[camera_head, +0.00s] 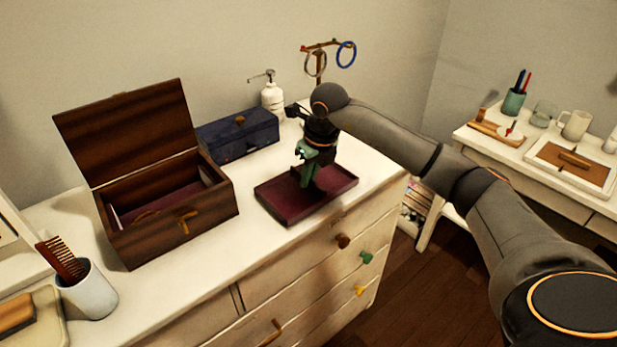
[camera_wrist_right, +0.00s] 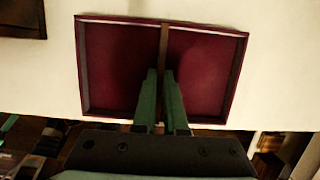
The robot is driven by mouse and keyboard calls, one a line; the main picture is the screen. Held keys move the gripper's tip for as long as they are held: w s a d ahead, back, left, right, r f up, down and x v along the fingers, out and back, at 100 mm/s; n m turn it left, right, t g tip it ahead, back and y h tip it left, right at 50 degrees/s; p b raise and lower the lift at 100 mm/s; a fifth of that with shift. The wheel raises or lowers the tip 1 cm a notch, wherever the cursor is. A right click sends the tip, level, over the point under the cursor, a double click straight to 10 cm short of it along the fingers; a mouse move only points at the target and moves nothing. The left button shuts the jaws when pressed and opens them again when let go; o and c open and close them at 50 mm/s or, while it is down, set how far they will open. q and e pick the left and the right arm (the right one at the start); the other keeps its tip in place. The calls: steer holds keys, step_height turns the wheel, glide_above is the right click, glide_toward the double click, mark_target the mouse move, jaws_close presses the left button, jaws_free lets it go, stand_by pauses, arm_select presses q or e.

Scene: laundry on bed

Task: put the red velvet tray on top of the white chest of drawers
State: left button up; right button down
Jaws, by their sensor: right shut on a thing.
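The red velvet tray (camera_head: 276,203) is a shallow dark red tray at the front right of the top of the white chest of drawers (camera_head: 375,165). It looks level, resting on the top or very close above it; I cannot tell which. In the right wrist view the tray (camera_wrist_right: 112,68) shows a thin divider between two compartments. My right gripper (camera_head: 311,178) points down into the tray and is shut on this divider, with its green fingers (camera_wrist_right: 162,98) on either side. My left gripper is out of view.
An open wooden box (camera_head: 170,225) stands left of the tray. A dark blue box (camera_head: 238,140), a white pump bottle (camera_head: 272,100) and a ring stand (camera_head: 315,60) are behind. A white cup with a comb (camera_head: 88,292) is at the left. A side table (camera_head: 540,195) stands right.

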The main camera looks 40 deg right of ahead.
mark_target(318, 186)
steer(key=shift+f, duration=0.25)
steer(key=shift+f, duration=0.15)
steer(key=c, duration=1)
jaws_free()
steer(key=shift+r, duration=0.35)
steer(key=v, duration=1.1)
steer(key=shift+s+r+p, duration=0.2)
steer(key=shift+r+p, duration=0.1)
steer(key=shift+r, duration=0.1)
